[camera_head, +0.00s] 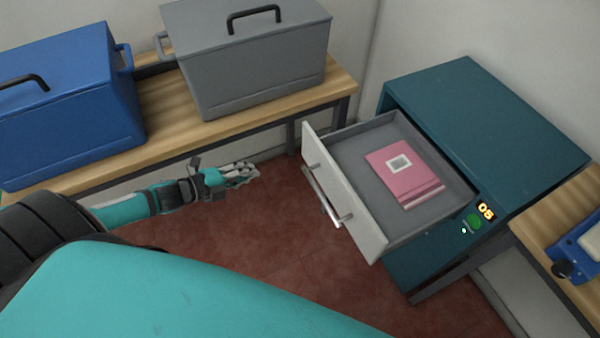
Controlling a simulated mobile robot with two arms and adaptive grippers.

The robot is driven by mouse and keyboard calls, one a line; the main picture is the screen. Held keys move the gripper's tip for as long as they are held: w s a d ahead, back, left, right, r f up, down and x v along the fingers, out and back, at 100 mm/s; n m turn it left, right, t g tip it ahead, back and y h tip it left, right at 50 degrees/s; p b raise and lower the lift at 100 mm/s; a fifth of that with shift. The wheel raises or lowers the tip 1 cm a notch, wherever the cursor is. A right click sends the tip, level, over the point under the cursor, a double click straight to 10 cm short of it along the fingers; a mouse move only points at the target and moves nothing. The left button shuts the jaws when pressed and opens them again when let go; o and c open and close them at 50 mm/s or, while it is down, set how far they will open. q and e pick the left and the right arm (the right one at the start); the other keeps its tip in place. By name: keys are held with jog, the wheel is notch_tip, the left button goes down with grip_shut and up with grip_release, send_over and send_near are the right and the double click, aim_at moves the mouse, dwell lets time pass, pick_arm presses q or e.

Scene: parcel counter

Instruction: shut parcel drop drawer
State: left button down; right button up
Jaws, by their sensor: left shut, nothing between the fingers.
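The parcel drop drawer (345,206) is pulled out of a teal cabinet (490,135) at the right, its light front panel and silver bar handle (328,198) facing left. Inside the drawer lie pink parcels (403,174), stacked, the top one with a white label. My left gripper (250,172) is shut and empty. It is to the left of the drawer front, apart from it, with a gap of red floor between them in the picture. My right gripper is not in view.
A blue box (70,105) and a grey box (250,65) stand on a wooden bench (175,130) behind my left arm. A blue device (578,250) sits on a wooden counter (545,225) at right. Red floor (270,220) is clear before the drawer.

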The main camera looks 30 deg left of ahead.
pick_arm(q)
notch_tip(320, 180, up, 4)
jog(key=d+f+m+h, duration=0.1)
jog(key=d+m+h, duration=0.1)
jog(key=d+m, duration=0.1)
send_near(312, 157)
jog(key=x, duration=0.5)
jog(key=shift+w+f, duration=0.15)
jog(key=shift+w, duration=0.1)
jog(key=shift+x, duration=0.8)
jog(key=shift+d, duration=0.15)
